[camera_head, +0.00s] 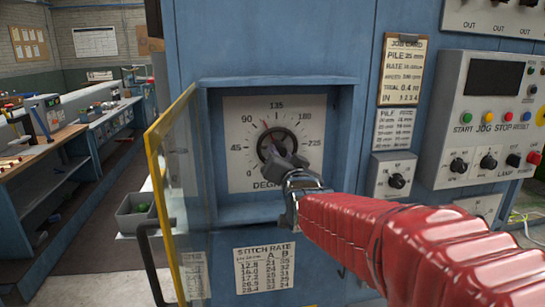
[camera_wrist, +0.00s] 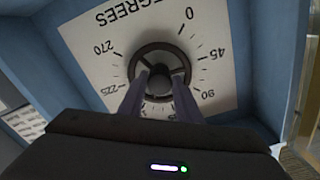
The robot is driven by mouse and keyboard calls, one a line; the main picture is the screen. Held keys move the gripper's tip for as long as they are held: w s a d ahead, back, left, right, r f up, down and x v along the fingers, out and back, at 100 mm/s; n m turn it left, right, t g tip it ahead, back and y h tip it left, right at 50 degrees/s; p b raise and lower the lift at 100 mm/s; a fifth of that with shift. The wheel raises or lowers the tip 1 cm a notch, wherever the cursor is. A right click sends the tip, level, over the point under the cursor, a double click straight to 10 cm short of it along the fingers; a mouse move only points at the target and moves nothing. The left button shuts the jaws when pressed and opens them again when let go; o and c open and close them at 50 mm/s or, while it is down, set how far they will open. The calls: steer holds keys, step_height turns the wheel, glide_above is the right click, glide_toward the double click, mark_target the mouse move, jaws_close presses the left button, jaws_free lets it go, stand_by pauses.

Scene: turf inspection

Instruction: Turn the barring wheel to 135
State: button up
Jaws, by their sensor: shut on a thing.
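The barring wheel (camera_head: 270,150) is a dark round handwheel on a white degree dial (camera_head: 235,108) inside a blue recess.
A yellow-edged clear door (camera_head: 160,140) stands open at the recess's left. A control panel (camera_head: 490,125) with buttons and knobs is to the right. A grey bin (camera_head: 135,218) stands left of the door. My red arm crosses the lower right.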

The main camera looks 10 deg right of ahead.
steer(key=m, duration=0.5)
stand_by(0.4)
steer(key=o, duration=1.1)
steer(key=shift+s, duration=0.1)
steer(key=s, duration=1.3)
steer(key=shift+s, duration=0.3)
